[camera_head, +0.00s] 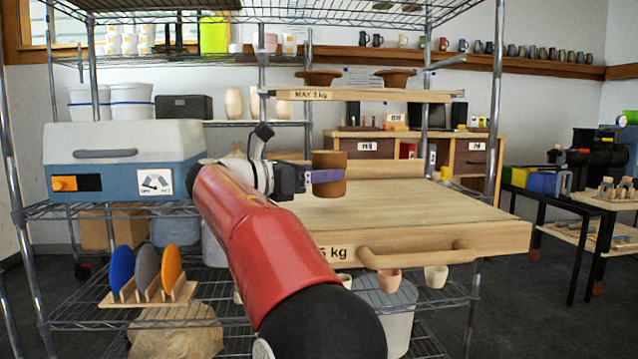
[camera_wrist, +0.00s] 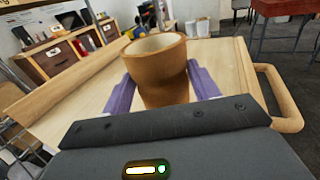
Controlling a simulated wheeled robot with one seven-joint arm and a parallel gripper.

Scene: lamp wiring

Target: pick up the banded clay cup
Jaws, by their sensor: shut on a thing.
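A brown clay cup (camera_head: 330,160) is upright between the purple fingers of my gripper (camera_head: 325,177), above the wooden board on the rack. In the wrist view the cup (camera_wrist: 157,68) fills the space between the two purple fingers, and its open, pale inside shows. My gripper (camera_wrist: 162,88) is shut on the cup's sides. The cup appears to be clear of the board.
The wooden board (camera_head: 420,215) has a front handle (camera_head: 415,253). Small cups (camera_head: 389,280) show below it. A narrow shelf (camera_head: 360,95) with two brown hat-shaped pieces is above. A blue-grey box (camera_head: 125,160) stands left. Rack posts (camera_head: 495,100) flank the board.

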